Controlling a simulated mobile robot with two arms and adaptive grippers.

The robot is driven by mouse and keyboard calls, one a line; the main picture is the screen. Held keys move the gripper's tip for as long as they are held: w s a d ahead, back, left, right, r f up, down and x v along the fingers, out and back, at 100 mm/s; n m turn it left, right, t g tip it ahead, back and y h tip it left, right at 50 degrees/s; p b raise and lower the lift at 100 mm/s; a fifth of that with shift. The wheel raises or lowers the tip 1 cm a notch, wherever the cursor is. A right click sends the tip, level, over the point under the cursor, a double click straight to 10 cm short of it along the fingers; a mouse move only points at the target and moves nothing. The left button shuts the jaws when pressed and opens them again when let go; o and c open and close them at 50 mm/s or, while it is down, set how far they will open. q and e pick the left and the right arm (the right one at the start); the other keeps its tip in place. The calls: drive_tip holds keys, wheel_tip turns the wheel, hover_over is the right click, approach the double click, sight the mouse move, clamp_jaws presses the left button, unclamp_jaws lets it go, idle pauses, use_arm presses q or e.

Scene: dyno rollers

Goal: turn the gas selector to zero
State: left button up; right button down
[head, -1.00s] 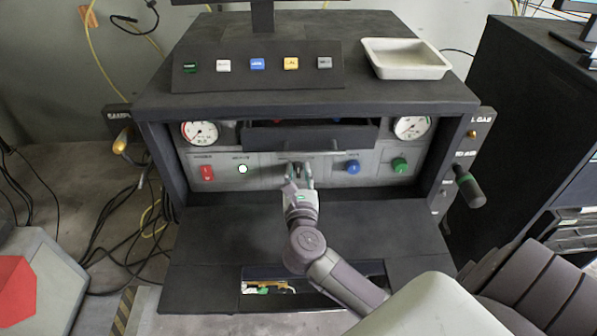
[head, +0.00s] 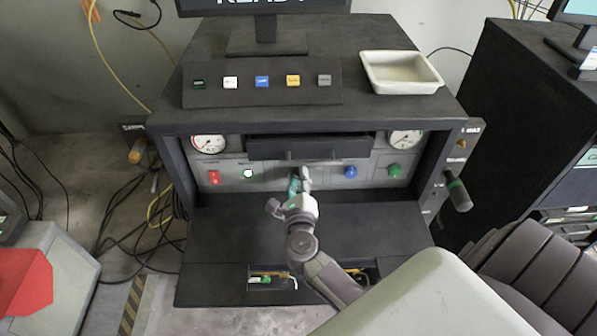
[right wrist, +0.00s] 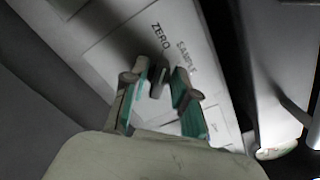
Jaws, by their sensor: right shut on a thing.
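My right gripper (head: 299,184) reaches the grey control panel (head: 325,178) from the front, below the dark drawer. The knob's exact pointing direction is hard to tell. In the head view the gripper hides the selector. My left gripper is not in view.
A red switch (head: 214,177) and a lit button (head: 248,174) are left of the gripper; a blue knob (head: 351,172) and green knob (head: 394,170) are right. The dark drawer (head: 320,149) is close above. A white tray (head: 437,88) stands on top.

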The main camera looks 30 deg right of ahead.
drive_tip(key=shift+n+p, duration=0.35)
drive_tip(key=shift+n, duration=0.25)
drive_tip(key=shift+f, duration=0.1)
drive_tip(key=c, duration=1.2)
unclamp_jaws()
drive_tip(key=shift+s+a, duration=0.15)
drive_tip(key=v, duration=1.1)
drive_tip(key=shift+s+a, duration=0.25)
drive_tip(key=shift+s, duration=0.05)
